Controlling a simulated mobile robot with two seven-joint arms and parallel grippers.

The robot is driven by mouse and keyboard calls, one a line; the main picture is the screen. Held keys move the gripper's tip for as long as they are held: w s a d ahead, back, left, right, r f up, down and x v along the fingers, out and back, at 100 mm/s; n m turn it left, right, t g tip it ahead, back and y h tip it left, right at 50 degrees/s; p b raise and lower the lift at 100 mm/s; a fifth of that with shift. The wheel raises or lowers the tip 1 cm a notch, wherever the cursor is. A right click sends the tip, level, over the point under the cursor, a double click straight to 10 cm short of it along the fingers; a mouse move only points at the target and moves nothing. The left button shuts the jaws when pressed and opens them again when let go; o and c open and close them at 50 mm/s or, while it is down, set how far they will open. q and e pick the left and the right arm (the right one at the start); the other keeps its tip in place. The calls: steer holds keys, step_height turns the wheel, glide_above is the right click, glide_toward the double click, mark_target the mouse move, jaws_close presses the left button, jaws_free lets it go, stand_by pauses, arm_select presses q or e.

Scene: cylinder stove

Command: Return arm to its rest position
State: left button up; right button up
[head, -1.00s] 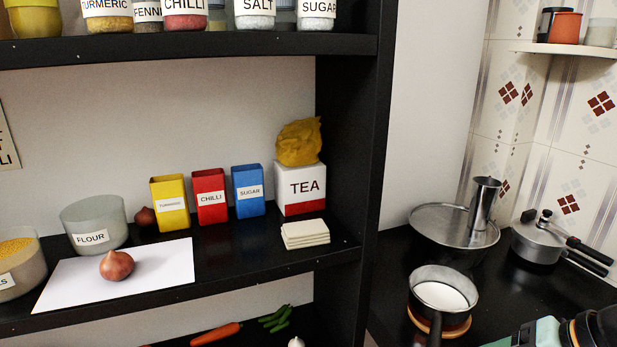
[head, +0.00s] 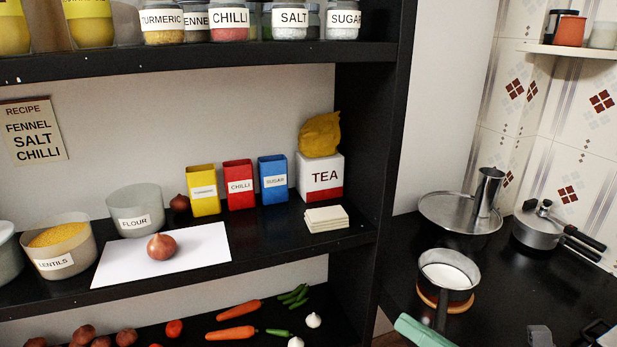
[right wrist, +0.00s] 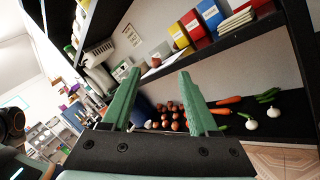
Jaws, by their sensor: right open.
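My right gripper (right wrist: 159,73) is open in the right wrist view, with its two green fingers apart and nothing held between them. Shelves with vegetables show beyond the fingers. In the head view, a green finger of it (head: 424,332) shows at the bottom edge, in front of the counter and below the pan; the rest is cut off. My left gripper is not in view.
A black shelf (head: 270,252) holds a white sheet with an onion (head: 161,246), bowls, and coloured boxes. Vegetables lie on the lower shelf.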

steer(key=d+f+m+t+h+p, duration=0.1)
steer(key=d+f+m+t+h, duration=0.15)
steer(key=f+m+h, duration=0.75)
steer(key=d+f+m+t+h+p, duration=0.1)
steer(key=d+f+m+h, duration=0.15)
steer(key=f+m, duration=0.85)
steer(key=s+a+f+m+g+h+p, duration=0.1)
steer(key=s+a+f+m+g, duration=0.2)
steer(key=s+f+m+g, duration=0.3)
steer(key=s+f+m, duration=0.2)
steer(key=s+m, duration=0.3)
steer(key=m, duration=0.3)
steer(key=shift+f+p, duration=0.35)
steer(key=shift+h, duration=0.25)
